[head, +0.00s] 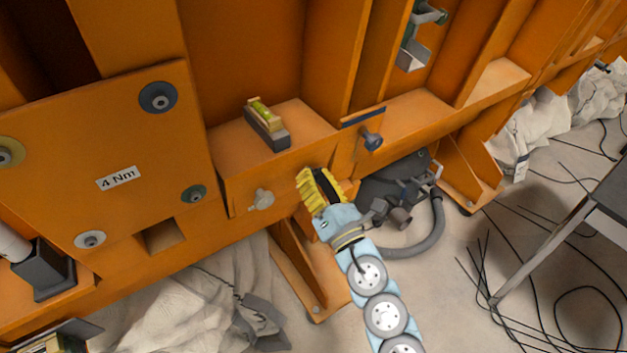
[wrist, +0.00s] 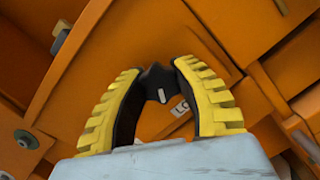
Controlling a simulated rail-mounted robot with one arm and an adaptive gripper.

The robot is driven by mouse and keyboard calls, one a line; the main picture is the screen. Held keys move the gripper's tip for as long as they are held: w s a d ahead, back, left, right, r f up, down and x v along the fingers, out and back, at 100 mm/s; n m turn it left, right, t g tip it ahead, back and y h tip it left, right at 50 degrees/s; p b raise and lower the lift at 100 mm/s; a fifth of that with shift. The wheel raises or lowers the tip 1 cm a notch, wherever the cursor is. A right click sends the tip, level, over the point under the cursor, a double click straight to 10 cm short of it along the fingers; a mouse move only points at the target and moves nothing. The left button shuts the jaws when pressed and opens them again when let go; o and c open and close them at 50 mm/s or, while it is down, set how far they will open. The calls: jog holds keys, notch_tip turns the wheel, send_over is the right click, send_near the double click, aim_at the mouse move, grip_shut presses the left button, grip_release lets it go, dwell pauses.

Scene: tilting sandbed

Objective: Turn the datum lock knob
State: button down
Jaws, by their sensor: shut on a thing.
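A black lobed knob (wrist: 157,83) with a white mark on its face sits on the orange frame in the wrist view.
A spirit level (head: 265,122) stands on the ledge above. A grey hose (head: 430,232) curves close by my arm. Loose cables (head: 510,270) lie on the floor.

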jog(key=shift+n, duration=0.6)
jog(key=c, duration=0.6)
grip_release()
jog(key=shift+s, duration=0.1)
jog(key=shift+v, duration=5.95)
jog(key=shift+f, duration=0.15)
